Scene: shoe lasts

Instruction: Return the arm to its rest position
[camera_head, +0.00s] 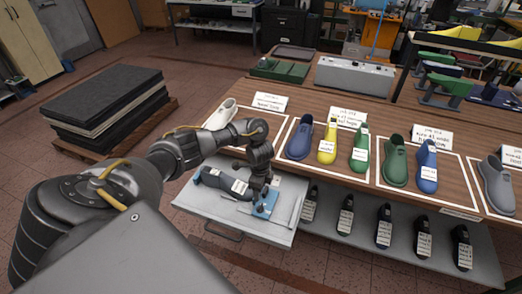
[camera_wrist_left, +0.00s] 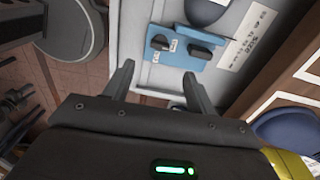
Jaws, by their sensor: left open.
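My left arm reaches in from the left in the head view. My left gripper (camera_head: 262,188) is over an open grey drawer (camera_head: 190,200); its fingers (camera_wrist_left: 160,82) are spread with nothing between them in the left wrist view. A dark shoe last (camera_head: 222,181) with a white label lies in the drawer, partly hidden by my arm. A blue holder (camera_head: 264,206) is just beyond the gripper; in the left wrist view the blue holder (camera_wrist_left: 182,58) carries two small dark pieces. My right gripper is not in view.
On the wooden table (camera_head: 330,95), coloured lasts stand in white-outlined areas, including a blue one (camera_head: 300,140) and a green one (camera_head: 394,162). A white last (camera_head: 221,115) is near my arm. Dark lasts (camera_head: 384,228) fill the lower shelf. Stacked dark sheets (camera_head: 105,95) stand left.

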